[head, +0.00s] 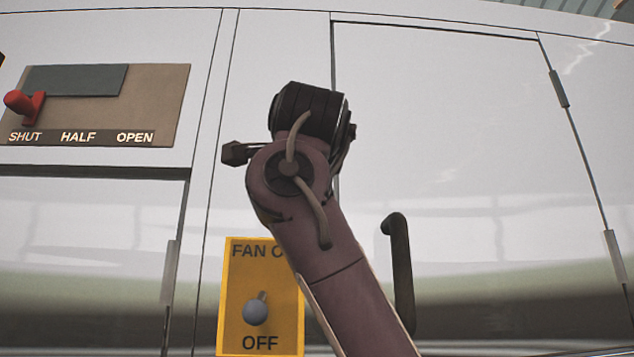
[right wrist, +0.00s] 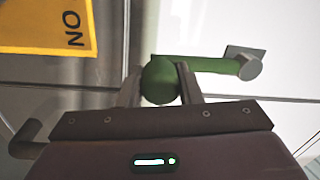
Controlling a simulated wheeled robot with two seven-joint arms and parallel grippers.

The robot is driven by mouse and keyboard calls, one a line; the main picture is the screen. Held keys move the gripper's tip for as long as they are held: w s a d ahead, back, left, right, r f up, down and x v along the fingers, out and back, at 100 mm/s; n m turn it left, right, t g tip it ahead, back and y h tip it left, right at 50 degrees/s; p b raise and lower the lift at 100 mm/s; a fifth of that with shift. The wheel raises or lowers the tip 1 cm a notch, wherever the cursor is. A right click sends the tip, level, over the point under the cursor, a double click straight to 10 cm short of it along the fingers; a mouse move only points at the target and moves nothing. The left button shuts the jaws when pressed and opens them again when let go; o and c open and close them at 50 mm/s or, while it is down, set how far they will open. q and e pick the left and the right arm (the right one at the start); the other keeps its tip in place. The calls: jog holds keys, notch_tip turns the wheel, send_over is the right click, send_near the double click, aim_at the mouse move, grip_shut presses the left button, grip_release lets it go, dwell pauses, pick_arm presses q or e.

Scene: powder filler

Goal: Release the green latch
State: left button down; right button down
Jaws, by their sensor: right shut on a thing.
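The green latch (right wrist: 205,64) shows in the right wrist view as a green bar with a round knob at its left end. Its right end meets a grey round pivot (right wrist: 248,66) on a small plate. My right gripper (right wrist: 159,78) has one finger on each side of the knob and is shut on it. In the head view my right arm comes up from the bottom and hides both the latch and the gripper's fingers. My left gripper is in neither view.
A dark door handle (head: 401,265) stands just right of the arm. A red lever (head: 24,103) points at SHUT on the upper left panel. The right door (head: 470,130) is flat and clear.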

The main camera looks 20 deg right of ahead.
jog(key=shift+w+a+m, duration=0.1)
jog(key=shift+a+m, duration=0.15)
jog(key=shift+m, duration=0.15)
jog(key=c, duration=1.3)
grip_release()
jog(key=shift+o, duration=1.3)
jog(key=shift+w+a, duration=0.1)
jog(key=shift+a, duration=0.05)
jog(key=b+v, duration=0.4)
jog(key=v, duration=0.3)
jog(key=shift+s, duration=0.4)
